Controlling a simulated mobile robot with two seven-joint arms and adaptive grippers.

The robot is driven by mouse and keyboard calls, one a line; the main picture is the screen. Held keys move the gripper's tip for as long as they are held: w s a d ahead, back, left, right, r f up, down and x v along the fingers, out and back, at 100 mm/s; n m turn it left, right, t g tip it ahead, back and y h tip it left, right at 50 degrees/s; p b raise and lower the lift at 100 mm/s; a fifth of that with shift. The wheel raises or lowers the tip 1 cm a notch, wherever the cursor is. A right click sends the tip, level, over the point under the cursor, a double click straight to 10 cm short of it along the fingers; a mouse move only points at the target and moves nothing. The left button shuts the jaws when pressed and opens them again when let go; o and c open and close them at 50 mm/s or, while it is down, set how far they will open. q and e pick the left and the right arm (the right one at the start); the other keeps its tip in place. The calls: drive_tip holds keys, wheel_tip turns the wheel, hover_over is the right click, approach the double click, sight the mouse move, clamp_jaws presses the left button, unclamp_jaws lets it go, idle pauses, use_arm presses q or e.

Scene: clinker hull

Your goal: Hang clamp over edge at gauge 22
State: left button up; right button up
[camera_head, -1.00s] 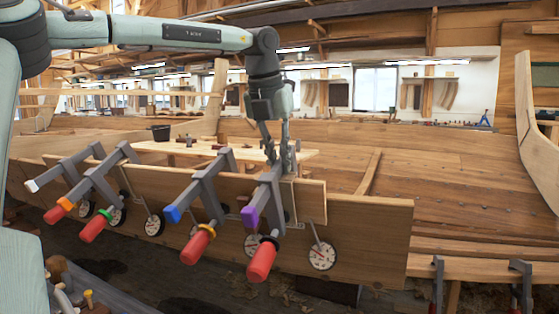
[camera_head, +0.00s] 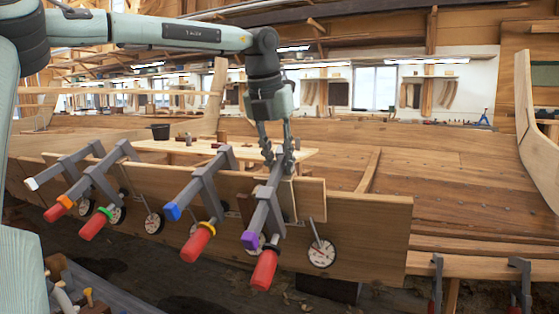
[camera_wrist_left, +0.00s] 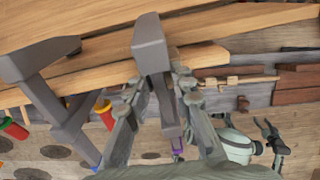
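The clamp with a purple jaw tip (camera_head: 249,240) and red handle (camera_head: 264,270) is at the board's upper edge. It tilts, its purple end low and toward me. My left gripper (camera_head: 279,159) has its fingers close around the clamp's grey bar (camera_wrist_left: 165,85), seemingly shut on it. Whether the clamp's weight rests on the edge cannot be told. Round gauges line the board; one dial (camera_head: 321,254) is right of the clamp, another (camera_head: 252,244) is partly behind it. Their numbers are unreadable. My right gripper (camera_wrist_left: 273,138) shows small in the left wrist view, seemingly open and empty.
Several clamps hang on the board (camera_head: 370,235) to the left; the nearest has a blue tip (camera_head: 172,211). The board's right part is free of clamps. A light bench (camera_head: 160,147) with a dark bucket (camera_head: 160,132) stands behind. More clamps (camera_head: 437,285) are at lower right.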

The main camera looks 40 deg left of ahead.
use_arm(q)
drive_tip(key=shift+o, duration=0.7)
drive_tip(key=shift+a, duration=0.1)
drive_tip(key=shift+f, duration=0.15)
drive_tip(key=v, duration=1.2)
